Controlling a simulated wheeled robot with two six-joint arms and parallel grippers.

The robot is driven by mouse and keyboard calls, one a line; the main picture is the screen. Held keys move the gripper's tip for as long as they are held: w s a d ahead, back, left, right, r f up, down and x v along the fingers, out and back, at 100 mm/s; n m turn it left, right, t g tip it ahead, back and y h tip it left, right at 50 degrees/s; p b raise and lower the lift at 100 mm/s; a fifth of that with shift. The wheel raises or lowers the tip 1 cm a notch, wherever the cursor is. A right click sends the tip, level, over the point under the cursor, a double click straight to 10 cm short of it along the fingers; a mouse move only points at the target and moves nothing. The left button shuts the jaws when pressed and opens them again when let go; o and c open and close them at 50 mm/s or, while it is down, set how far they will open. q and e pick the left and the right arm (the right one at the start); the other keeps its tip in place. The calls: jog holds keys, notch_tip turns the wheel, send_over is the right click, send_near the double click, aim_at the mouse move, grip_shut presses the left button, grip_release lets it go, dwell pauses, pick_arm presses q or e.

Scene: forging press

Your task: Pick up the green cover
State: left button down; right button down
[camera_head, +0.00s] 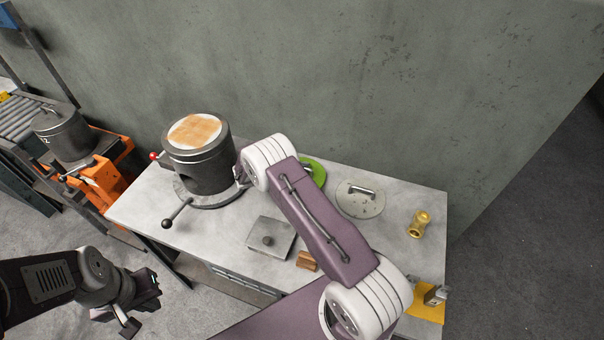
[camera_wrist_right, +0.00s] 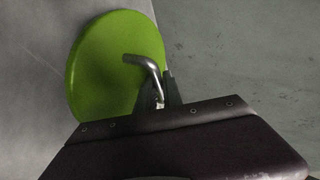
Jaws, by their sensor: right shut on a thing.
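The green cover (camera_head: 317,172) is a round disc on the table, mostly hidden behind my right arm in the head view. In the right wrist view the green cover (camera_wrist_right: 105,60) fills the left side, with a bent metal handle (camera_wrist_right: 148,68). My right gripper (camera_wrist_right: 160,98) is closed on that handle; its fingertips are partly hidden by the wrist housing. In the head view my right gripper is hidden behind the arm. My left gripper (camera_head: 145,302) is open and empty, low at the left, off the table's front edge.
A dark cylindrical pot (camera_head: 197,155) with a lever stands at the table's left. A grey round cover (camera_head: 360,199), a square plate with a knob (camera_head: 270,239), a brown block (camera_head: 307,260) and a brass fitting (camera_head: 419,224) lie on the table. A wall rises behind.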

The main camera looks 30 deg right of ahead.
jog(key=s+d+r, duration=0.3)
jog(key=s+r, duration=0.5)
jog(key=s, duration=0.3)
jog(key=shift+s+r+b, duration=0.15)
jog(key=shift+r+b, duration=0.1)
jog(key=shift+b, duration=0.15)
